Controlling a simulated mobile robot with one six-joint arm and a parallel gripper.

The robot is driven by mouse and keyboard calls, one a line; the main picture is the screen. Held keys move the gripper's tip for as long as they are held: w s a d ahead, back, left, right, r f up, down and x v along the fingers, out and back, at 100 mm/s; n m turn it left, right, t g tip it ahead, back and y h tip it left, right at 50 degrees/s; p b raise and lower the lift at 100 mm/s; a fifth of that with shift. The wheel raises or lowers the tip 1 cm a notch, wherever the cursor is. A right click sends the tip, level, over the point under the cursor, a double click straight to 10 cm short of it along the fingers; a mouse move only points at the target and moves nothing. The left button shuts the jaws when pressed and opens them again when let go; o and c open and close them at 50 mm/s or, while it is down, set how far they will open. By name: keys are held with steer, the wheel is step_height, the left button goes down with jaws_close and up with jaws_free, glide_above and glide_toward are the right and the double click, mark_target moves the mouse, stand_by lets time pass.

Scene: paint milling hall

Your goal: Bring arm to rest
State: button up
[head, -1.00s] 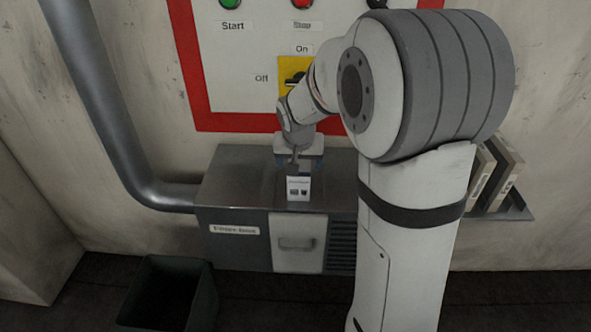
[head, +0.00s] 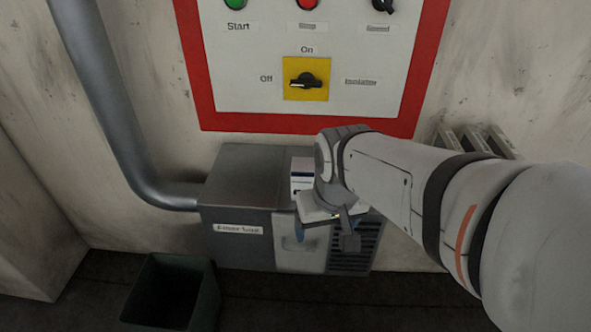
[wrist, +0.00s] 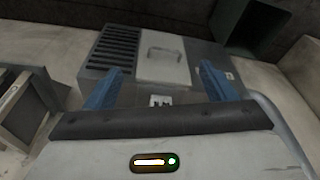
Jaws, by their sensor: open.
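My gripper (head: 320,232) is in front of the grey metal cabinet (head: 248,178) in the head view, at the end of my arm, which reaches in from the right. In the wrist view its two blue fingers (wrist: 160,87) stand wide apart. I see nothing held between them. A small white box (head: 301,172) stands on the cabinet top, just behind my gripper and partly hidden by it. A small white patch with dark marks (wrist: 160,100) shows low between the fingers in the wrist view, probably the same box.
A red-framed wall panel (head: 232,60) carries buttons and a black rotary switch (head: 305,80) on a yellow plate. A pipe (head: 110,110) runs down at left. A dark bin (head: 170,290) stands on the floor. Binders (head: 475,138) sit at right behind my arm.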

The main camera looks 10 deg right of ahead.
steer(key=shift+s+a+f, duration=0.2)
steer(key=shift+s+a, duration=0.1)
steer(key=shift+s, duration=0.2)
steer(key=p+v, duration=0.1)
steer(key=v, duration=0.1)
steer(key=p+v, duration=0.1)
steer(key=p, duration=0.1)
steer(key=p+v, duration=0.2)
steer(key=shift+w+r, duration=0.25)
steer(key=shift+r, duration=0.1)
stand_by(0.3)
